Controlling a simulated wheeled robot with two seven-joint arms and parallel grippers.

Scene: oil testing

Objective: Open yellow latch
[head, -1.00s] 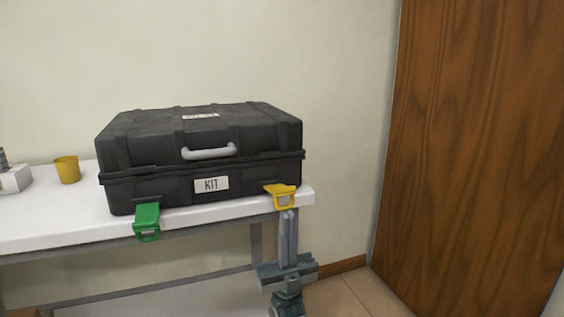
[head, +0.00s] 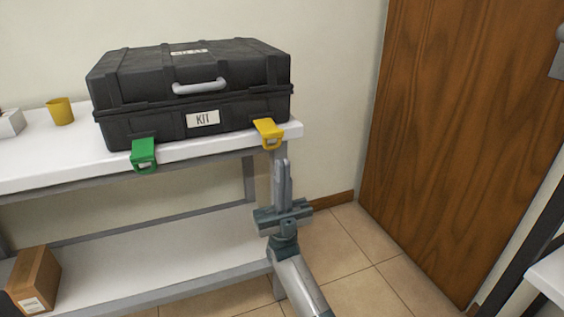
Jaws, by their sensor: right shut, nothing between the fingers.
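A black case (head: 240,92) labelled KIT stands closed on the white table (head: 70,162). Its yellow latch (head: 268,132) is at the front right and is swung out, hanging over the table's front edge. A green latch (head: 143,154) at the front left is likewise swung out. My right gripper (head: 284,164) points up just below the yellow latch, a little to its right, with its fingers together and empty. A small gap shows between fingertips and latch. My left gripper is out of view.
A yellow cup (head: 60,111) and a white box (head: 10,123) stand on the table to the left. A cardboard box (head: 34,279) lies on the lower shelf (head: 180,247). A wooden door (head: 460,130) is at the right, with open floor before it.

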